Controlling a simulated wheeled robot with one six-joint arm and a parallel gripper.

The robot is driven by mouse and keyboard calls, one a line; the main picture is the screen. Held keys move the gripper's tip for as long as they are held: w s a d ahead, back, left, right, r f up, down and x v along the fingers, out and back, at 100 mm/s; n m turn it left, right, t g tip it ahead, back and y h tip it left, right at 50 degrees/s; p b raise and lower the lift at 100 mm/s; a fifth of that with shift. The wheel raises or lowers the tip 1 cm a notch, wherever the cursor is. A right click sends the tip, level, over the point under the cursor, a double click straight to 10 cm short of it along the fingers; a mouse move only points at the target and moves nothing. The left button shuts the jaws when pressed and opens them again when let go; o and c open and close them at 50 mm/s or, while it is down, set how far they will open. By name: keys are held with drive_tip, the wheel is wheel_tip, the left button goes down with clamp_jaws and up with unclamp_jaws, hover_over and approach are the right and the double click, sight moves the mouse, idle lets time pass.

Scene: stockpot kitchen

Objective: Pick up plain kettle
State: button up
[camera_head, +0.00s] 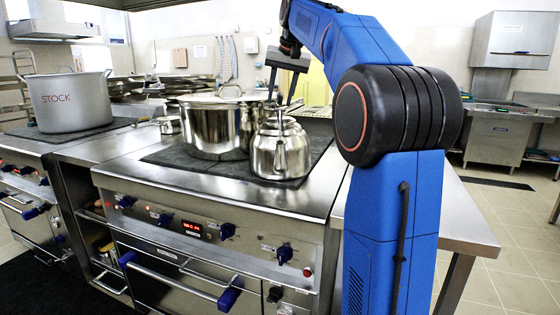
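A shiny plain metal kettle (281,154) stands upright at the right of the stove's dark cooktop, with its spout toward the front and its handle on top. My gripper (280,101) is above the kettle, pointing down. Its two dark fingers are apart, just over the kettle's handle. I cannot tell whether a finger touches the handle. The kettle appears to rest on the cooktop.
A large lidded steel pot (214,128) stands close to the kettle's left. A grey stockpot marked STOCK (68,103) stands further left. The stove front has blue knobs and a rail (180,285). A bare steel counter (462,215) lies to the right.

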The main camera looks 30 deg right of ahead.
drive_tip(key=shift+w+f, duration=0.1)
drive_tip(key=shift+f, duration=0.2)
drive_tip(key=shift+c, duration=0.4)
clamp_jaws()
drive_tip(key=shift+r, duration=0.15)
idle(0.8)
